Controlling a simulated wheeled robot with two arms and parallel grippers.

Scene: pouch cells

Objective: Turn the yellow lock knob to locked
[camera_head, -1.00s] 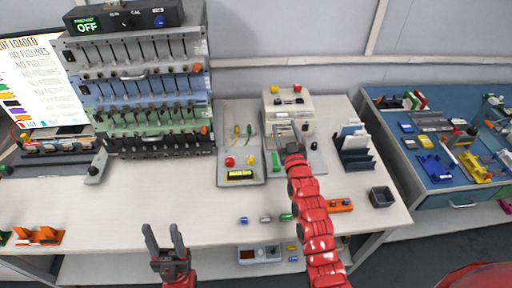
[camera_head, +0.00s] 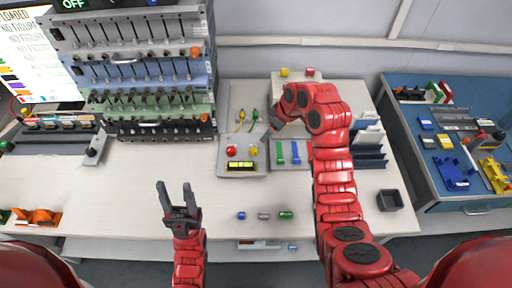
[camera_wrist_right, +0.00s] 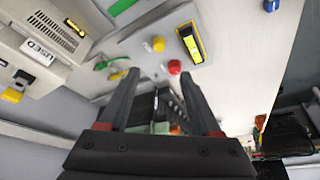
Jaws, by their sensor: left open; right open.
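A yellow round knob (camera_head: 253,151) sits on a grey panel (camera_head: 228,172), beside a red button (camera_head: 231,150) and above a small yellow-lit display (camera_head: 241,166). The yellow knob (camera_wrist_right: 158,43) also shows in the right wrist view, beyond the fingers; its turn position is too small to read. Another yellow knob (camera_head: 284,72) is on top of a pale box, so I cannot tell which is the lock knob. My right gripper (camera_wrist_right: 158,76) is open and empty, partly hidden by its wrist in the head view. My left gripper (camera_head: 174,190) is open and empty over the front of the bench.
A rack of trays (camera_head: 150,72) stands left of the panel. Green and blue strips (camera_head: 288,152), a dark file holder (camera_head: 369,157) and a dark bin (camera_head: 390,200) are to the right. Small cylinders (camera_head: 264,215) lie near the front edge. Clear bench lies left of the panel.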

